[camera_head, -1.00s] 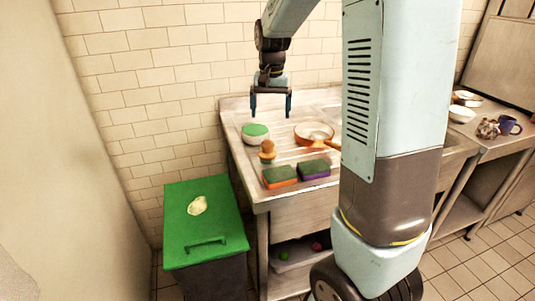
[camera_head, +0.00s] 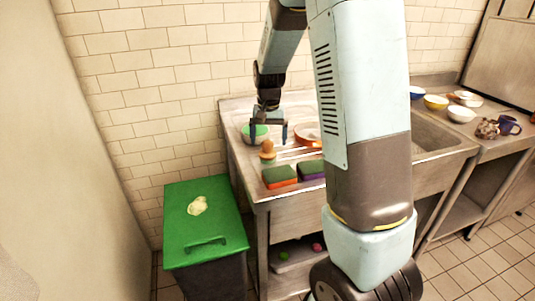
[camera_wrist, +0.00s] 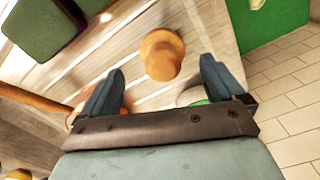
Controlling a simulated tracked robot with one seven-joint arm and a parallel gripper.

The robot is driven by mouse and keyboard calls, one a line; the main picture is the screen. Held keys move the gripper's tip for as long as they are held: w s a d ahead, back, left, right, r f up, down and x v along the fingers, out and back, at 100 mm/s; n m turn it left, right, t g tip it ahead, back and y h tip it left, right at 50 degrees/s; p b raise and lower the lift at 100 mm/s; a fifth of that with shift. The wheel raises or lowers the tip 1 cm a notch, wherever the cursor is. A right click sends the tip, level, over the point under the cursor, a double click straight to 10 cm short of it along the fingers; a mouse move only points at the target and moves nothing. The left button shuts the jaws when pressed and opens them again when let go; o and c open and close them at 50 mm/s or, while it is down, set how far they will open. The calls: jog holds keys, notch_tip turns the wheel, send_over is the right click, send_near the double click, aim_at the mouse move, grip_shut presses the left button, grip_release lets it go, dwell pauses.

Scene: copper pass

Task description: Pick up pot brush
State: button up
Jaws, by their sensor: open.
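The pot brush (camera_head: 267,152) has a round wooden knob and stands on the ribbed steel drainboard near its left side. In the wrist view the brush's knob (camera_wrist: 162,54) shows between and just ahead of the fingertips. My gripper (camera_head: 268,139) is above and slightly behind the brush, pointing down, with its fingers apart. The wrist view shows the gripper's two blue-grey fingers (camera_wrist: 162,72) spread with nothing held between them. The lower part of the brush is mostly hidden beneath its knob.
A green-and-white bowl (camera_head: 260,131) sits close behind the brush. An orange-and-green sponge (camera_head: 279,177) and a purple-and-green sponge (camera_head: 311,170) lie in front. A copper pan (camera_head: 307,134) is to the right, partly hidden by my arm. A green-lidded bin (camera_head: 215,222) stands at left.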

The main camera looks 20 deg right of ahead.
aim_at(267, 141)
jog(key=shift+a+f, duration=0.2)
jog(key=shift+f, duration=2.1)
jog(key=shift+c, duration=0.3)
jog(key=c, duration=1.2)
jog(key=shift+r, duration=0.55)
jog(key=r, duration=0.2)
jog(key=shift+s+r, duration=0.2)
jog(key=shift+r, duration=0.15)
jog(key=shift+s+r, duration=1.55)
jog(key=shift+s, duration=0.75)
jog(key=shift+s+r, duration=1.55)
jog(key=shift+s, duration=0.7)
jog(key=shift+s+r, duration=1.55)
jog(key=shift+s, duration=0.75)
